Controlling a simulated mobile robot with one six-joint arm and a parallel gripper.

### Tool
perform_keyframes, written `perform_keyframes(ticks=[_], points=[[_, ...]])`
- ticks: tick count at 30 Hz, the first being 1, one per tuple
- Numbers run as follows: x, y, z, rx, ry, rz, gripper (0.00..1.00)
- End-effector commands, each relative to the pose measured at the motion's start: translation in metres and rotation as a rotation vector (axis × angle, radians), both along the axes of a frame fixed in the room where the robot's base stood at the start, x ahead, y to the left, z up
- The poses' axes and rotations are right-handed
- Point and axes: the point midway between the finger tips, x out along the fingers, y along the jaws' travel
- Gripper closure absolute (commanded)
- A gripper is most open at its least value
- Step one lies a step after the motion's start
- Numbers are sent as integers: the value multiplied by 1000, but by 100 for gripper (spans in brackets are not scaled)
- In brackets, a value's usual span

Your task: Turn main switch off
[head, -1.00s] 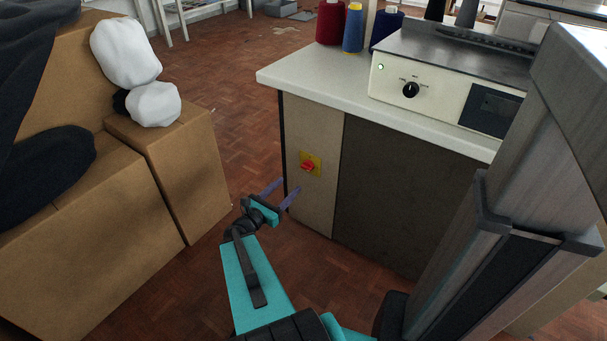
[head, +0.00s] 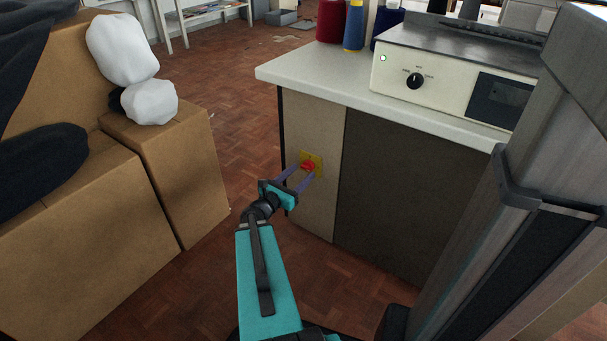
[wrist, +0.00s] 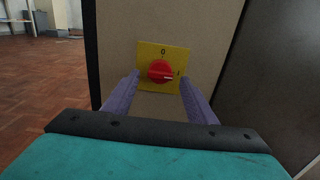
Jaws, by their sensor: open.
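The main switch is a red rotary knob (head: 308,166) on a yellow plate (wrist: 150,50), set in the beige side panel of the cabinet. In the wrist view the red knob (wrist: 159,71) sits between my fingers. Its white mark points right, towards the "I"; the "0" is at the top of the plate. My gripper (head: 306,172) is open, with its two purple fingers on either side of the knob, reaching towards the panel. I cannot tell whether the fingertips touch the plate. In the wrist view my gripper (wrist: 160,76) shows no finger closed on the knob.
The white worktop (head: 300,73) overhangs the panel. A machine box (head: 455,85) with a black dial (head: 414,81) and a small pale lamp (head: 383,58) stands on it. Cardboard boxes (head: 165,185) stand to the left, with open floor between.

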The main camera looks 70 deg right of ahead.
Motion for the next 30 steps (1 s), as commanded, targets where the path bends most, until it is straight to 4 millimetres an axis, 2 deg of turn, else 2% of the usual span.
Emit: perform_keyframes(ticks=[1, 6, 18, 20, 25, 26, 30], points=[[-2, -8, -2, -1, -1, -3, 48], [-5, -21, -1, 0, -1, -1, 48], [-7, -25, 0, 0, 0, -1, 48], [-7, -25, 0, 0, 0, -1, 57], [-7, -25, 0, 0, 0, -1, 85], [-7, -25, 0, 0, 0, -1, 89], [-7, -25, 0, 1, 2, -1, 89]])
